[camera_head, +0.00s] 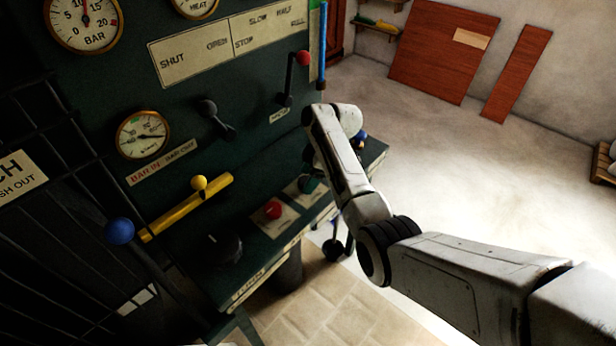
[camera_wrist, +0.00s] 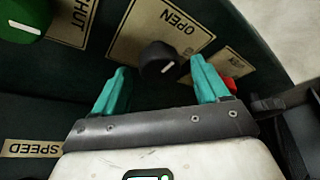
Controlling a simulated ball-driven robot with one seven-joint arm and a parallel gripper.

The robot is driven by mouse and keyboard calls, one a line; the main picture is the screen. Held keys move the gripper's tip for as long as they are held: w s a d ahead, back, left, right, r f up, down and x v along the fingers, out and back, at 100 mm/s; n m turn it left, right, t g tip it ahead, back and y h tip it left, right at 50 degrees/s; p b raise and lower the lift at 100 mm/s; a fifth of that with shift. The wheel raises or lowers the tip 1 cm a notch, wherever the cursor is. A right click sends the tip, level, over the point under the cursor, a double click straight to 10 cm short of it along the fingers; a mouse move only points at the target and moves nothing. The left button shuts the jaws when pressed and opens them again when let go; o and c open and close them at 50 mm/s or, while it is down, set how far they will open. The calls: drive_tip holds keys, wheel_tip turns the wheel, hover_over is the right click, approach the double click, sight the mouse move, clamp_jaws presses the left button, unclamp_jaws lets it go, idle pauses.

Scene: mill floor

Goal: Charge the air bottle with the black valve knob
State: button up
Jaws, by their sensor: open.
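In the wrist view my gripper (camera_wrist: 159,66) is open, its two teal fingers apart. The black knob (camera_wrist: 155,58), with a white mark, shows between the fingertips with a gap on each side. I cannot tell how far below the fingers it lies. It sits on a pale plate (camera_wrist: 130,30) reading OPEN. In the head view my arm hides most of the gripper and this part of the console. A large BAR gauge (camera_head: 84,22) has its needle near 10. I cannot make out the air bottle.
A green knob (camera_wrist: 24,18) is by a SHUT plate. The console (camera_head: 205,275) also carries a red button (camera_head: 272,210) and a dark knob (camera_head: 222,248). Levers with red (camera_head: 303,58), yellow (camera_head: 199,183) and blue (camera_head: 120,231) balls stand out nearby. Open floor lies right.

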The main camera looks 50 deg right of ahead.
drive_tip(key=shift+w+a+f, duration=0.1)
drive_tip(key=shift+f, duration=0.25)
drive_tip(key=shift+c, duration=0.3)
drive_tip(key=c, duration=1)
